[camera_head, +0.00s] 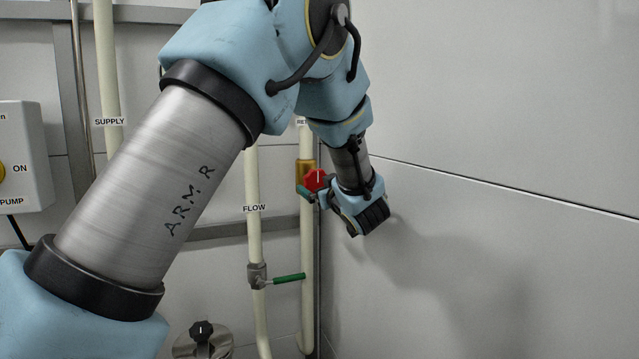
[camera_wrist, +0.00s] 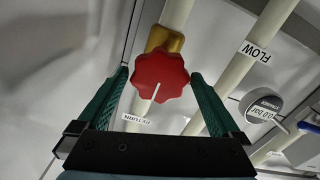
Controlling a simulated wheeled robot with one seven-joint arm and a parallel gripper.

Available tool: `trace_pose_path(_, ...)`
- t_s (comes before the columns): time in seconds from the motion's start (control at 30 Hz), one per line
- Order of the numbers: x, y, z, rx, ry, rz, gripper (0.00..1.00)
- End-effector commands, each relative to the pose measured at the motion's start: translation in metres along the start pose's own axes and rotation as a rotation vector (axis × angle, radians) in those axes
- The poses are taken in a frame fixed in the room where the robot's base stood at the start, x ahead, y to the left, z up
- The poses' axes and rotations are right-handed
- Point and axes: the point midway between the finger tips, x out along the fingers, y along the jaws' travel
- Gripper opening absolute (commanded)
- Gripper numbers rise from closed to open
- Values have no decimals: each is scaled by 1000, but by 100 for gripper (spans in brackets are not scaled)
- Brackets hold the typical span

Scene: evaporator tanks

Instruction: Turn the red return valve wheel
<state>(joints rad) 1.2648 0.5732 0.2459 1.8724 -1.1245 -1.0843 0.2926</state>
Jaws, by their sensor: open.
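The red return valve wheel (camera_head: 314,180) sits on a brass valve body (camera_head: 304,172) on the right-hand cream pipe in the head view. In the wrist view the lobed red wheel (camera_wrist: 160,81) with a white pointer line shows in the middle, with the brass body (camera_wrist: 165,39) behind it. A "RETURN" label (camera_wrist: 135,119) is on its pipe. My gripper (camera_head: 312,192) is at the wheel in the head view. In the wrist view its green fingers (camera_wrist: 158,90) are open, one on each side of the wheel; I cannot tell whether they touch it.
The "FLOW" pipe (camera_head: 252,185) runs left of the return pipe, with a green lever (camera_head: 289,278) below. A round gauge (camera_wrist: 262,104) shows in the wrist view. A pump switch box (camera_head: 22,155) is at far left. A plain wall (camera_head: 500,120) lies close to the right.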

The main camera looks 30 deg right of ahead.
Motion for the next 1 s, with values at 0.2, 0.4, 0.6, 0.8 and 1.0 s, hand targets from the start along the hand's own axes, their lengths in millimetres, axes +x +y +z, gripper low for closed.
trace_pose_path(0.2,0,0,0,0,0,0,89)
trace_pose_path(0.4,0,0,0,0,0,0,66)
trace_pose_path(0.6,0,0,0,0,0,0,44)
trace_pose_path(0.8,0,0,0,0,0,0,26)
trace_pose_path(1.0,0,0,0,20,0,-1,26)
